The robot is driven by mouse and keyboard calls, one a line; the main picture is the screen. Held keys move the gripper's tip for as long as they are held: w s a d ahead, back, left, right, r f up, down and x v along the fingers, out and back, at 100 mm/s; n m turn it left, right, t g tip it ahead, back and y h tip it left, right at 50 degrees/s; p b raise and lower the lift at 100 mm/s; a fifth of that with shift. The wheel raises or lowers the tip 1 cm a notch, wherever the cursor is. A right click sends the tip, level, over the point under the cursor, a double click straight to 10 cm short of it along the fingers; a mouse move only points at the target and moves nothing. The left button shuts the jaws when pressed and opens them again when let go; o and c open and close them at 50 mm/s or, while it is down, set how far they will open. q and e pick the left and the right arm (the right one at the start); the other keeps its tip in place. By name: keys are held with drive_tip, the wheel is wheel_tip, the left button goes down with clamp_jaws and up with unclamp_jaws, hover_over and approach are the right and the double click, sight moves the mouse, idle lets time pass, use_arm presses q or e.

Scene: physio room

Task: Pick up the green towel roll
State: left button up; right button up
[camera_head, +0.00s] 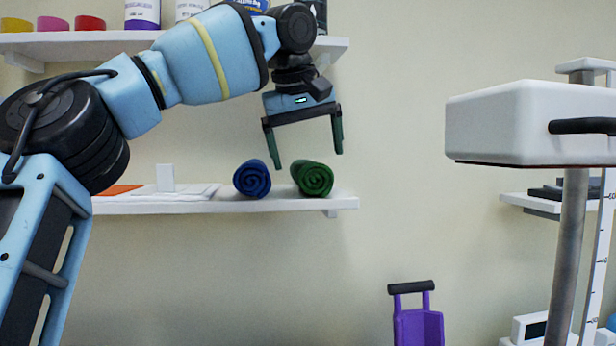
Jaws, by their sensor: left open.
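The green towel roll (313,178) lies on the lower wall shelf near its right end, with its spiral end facing me. My left gripper (308,158) is open, with its two fingers pointing down. Nothing shows between the fingers except wall and the top of the roll. My right gripper does not show.
A blue towel roll (252,178) lies close to the left of the green one on the lower shelf (225,206). An upper shelf (90,40) with tubs and bands is above. A white scale head (535,123) stands at right. A purple trolley (418,326) is below.

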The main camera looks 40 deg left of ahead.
sight(307, 160)
use_arm(q)
drive_tip(key=x, duration=0.4)
drive_tip(key=shift+w+a+r+p, duration=0.1)
drive_tip(key=shift+a+p, duration=0.2)
drive_tip(key=shift+p, duration=0.1)
drive_tip(key=shift+w+f, duration=0.2)
drive_tip(key=shift+f, duration=0.15)
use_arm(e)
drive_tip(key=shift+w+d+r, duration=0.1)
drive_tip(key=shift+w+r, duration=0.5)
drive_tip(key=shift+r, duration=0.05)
use_arm(q)
drive_tip(key=shift+c, duration=1.3)
drive_tip(key=c, duration=0.7)
drive_tip(key=shift+c, duration=0.8)
drive_tip(key=shift+r, duration=0.1)
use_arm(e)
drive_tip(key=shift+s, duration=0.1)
